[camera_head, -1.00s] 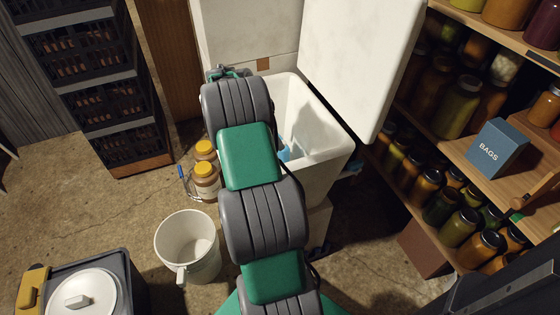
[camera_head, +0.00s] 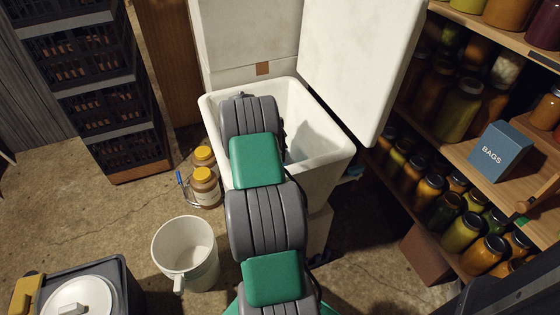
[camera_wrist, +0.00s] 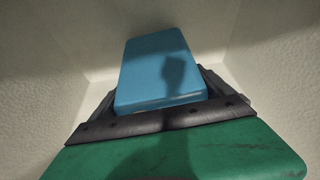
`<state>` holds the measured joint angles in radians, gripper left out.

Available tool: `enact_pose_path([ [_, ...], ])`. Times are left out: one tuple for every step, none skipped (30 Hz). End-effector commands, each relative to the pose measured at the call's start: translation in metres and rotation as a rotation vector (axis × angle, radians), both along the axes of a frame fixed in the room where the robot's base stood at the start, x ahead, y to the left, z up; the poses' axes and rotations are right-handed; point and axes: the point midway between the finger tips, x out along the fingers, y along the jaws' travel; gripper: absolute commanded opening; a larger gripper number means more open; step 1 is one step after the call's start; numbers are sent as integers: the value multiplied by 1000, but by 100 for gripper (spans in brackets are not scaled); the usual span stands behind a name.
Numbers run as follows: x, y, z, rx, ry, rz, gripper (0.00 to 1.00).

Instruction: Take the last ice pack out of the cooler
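The cooler (camera_head: 337,162) is a white, open box in the middle of the head view, its lid (camera_head: 358,60) raised behind it. My arm reaches down into it, so my gripper is hidden in the head view. In the wrist view the blue ice pack (camera_wrist: 158,68) lies close in front of my gripper (camera_wrist: 160,92), near pale inner walls. My gripper's dark fingers are spread, one along each side of the pack's near end. No clear grip on it shows. A shadow falls on the pack. The pack is hidden in the head view.
Jars with yellow lids (camera_head: 205,187) stand left of the cooler, with a white bucket (camera_head: 186,254) in front. Shelves of jars (camera_head: 463,232) and a blue BAGS box (camera_head: 498,151) are close on the right.

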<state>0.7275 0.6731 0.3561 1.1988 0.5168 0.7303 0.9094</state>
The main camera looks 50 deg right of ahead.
Motion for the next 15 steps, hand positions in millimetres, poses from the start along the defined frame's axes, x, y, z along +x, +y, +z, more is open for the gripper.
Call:
enact_pose_path([
  [0, 0, 0, 0, 0, 0, 84],
  [0, 0, 0, 0, 0, 0, 81],
  [0, 0, 0, 0, 0, 0, 78],
  [0, 0, 0, 0, 0, 0, 75],
  [0, 0, 0, 0, 0, 0, 73],
  [0, 0, 0, 0, 0, 0, 70],
  [0, 0, 0, 0, 0, 1, 67],
  [0, 0, 0, 0, 0, 1, 65],
  [0, 0, 0, 0, 0, 1, 62],
  [0, 0, 0, 0, 0, 1, 59],
  [0, 0, 0, 0, 0, 1, 57],
  [0, 0, 0, 0, 0, 1, 53],
  [0, 0, 0, 0, 0, 1, 51],
  [0, 0, 0, 0, 0, 1, 48],
  [0, 0, 0, 0, 0, 1, 45],
])
